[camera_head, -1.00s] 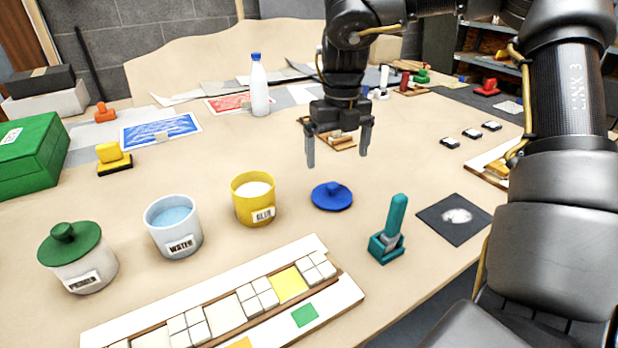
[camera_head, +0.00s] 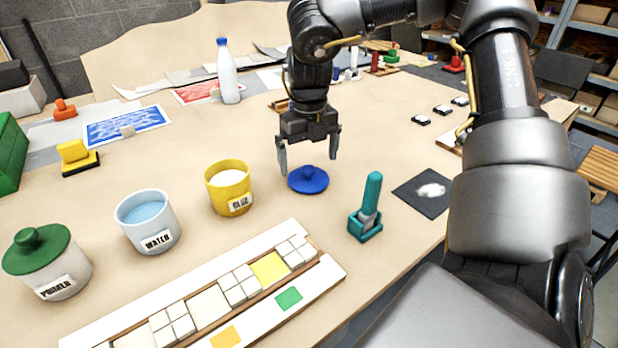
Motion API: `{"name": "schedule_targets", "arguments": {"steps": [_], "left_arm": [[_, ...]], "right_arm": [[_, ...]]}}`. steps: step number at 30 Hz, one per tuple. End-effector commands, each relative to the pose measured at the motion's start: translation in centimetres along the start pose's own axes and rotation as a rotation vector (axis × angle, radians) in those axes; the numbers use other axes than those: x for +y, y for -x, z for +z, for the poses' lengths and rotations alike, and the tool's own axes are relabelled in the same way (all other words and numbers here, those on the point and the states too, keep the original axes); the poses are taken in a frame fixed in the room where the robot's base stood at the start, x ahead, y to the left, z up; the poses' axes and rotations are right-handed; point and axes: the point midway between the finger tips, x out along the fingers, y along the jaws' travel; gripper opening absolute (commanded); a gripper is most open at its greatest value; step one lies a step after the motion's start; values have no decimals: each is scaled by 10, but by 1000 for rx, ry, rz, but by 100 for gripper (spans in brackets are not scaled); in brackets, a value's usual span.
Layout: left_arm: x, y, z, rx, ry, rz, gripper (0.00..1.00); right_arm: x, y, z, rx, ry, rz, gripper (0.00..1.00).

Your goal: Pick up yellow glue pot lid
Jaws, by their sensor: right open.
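The yellow glue pot (camera_head: 222,194) stands open on the table with white glue inside and a label on its front. To its right a blue round lid with a knob (camera_head: 308,181) lies flat on the table; no yellow lid shows. My right gripper (camera_head: 309,163) points down with its fingers apart and empty. In the picture its fingertips are at the far edge of the blue lid, one to either side of the knob; I cannot tell their exact height above the table. My left gripper is not in view.
The water pot (camera_head: 150,224) and the primer pot with green lid (camera_head: 48,262) stand left. A teal-handled tool (camera_head: 369,205) stands right of the blue lid. The mosaic panel (camera_head: 205,300) lies in front. A white bottle (camera_head: 228,78) stands behind.

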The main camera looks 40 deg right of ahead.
Motion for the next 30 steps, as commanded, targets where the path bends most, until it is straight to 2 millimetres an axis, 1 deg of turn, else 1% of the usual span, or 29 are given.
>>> {"name": "schedule_targets", "arguments": {"steps": [1,3,7,10,16,17,25,30], "left_arm": [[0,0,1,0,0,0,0],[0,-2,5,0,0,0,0],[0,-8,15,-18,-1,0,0],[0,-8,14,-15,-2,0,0],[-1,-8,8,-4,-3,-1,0],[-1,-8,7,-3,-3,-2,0],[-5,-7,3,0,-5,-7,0],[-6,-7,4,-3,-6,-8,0]], "right_arm": [[0,-9,-1,7,0,2,100],[1,-20,-1,7,0,1,100],[1,-35,0,3,-1,1,100],[2,-40,0,1,-1,2,100],[1,-41,0,0,-1,1,100],[1,-41,0,0,-1,1,99],[1,-41,0,0,-1,1,64],[1,-41,0,0,-1,1,63]]}}
